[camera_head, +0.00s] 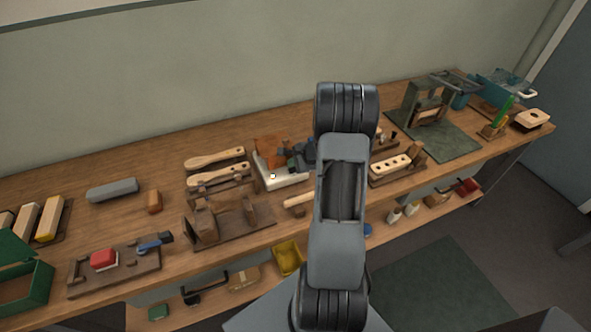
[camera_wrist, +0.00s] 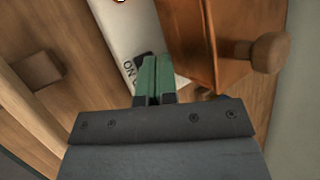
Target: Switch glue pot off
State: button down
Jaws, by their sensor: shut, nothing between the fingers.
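The glue pot shows in the head view as an orange-brown pot (camera_head: 267,149) on a white base (camera_head: 284,182), with a small glowing amber light (camera_head: 272,176) on the base's front. In the wrist view the copper-coloured pot (camera_wrist: 222,45) with a round wooden knob (camera_wrist: 270,52) is at the right. The white base (camera_wrist: 118,27) lies to its left, with "ON" lettering and a black switch (camera_wrist: 143,58). My gripper (camera_wrist: 156,62) is shut and empty, its green fingertips at the switch and partly covering it. I cannot tell whether they touch it.
Wooden brushes or handles (camera_head: 215,158) and a wooden fixture (camera_head: 228,218) lie left of the pot. A drilled wooden block (camera_head: 390,165) is right of my arm. A green mat (camera_head: 440,137) with a press-like stand is farther right.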

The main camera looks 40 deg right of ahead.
aim_at(292, 171)
jog(key=shift+f, duration=0.15)
dwell(0.5)
jog(key=shift+f+b, duration=0.3)
jog(key=shift+b, duration=0.4)
jog(key=shift+s+d+f, duration=0.1)
jog(key=shift+f, duration=0.05)
dwell(0.3)
dwell(0.4)
jog(key=shift+a+r, duration=0.2)
jog(key=shift+r, duration=0.35)
jog(key=shift+w+a+r+p, duration=0.1)
jog(key=shift+a+r+p, duration=0.05)
jog(key=shift+r+p, duration=0.9)
jog(key=shift+w+a+r+p, duration=0.15)
jog(key=shift+r+p, duration=0.45)
jog(key=shift+r, duration=0.85)
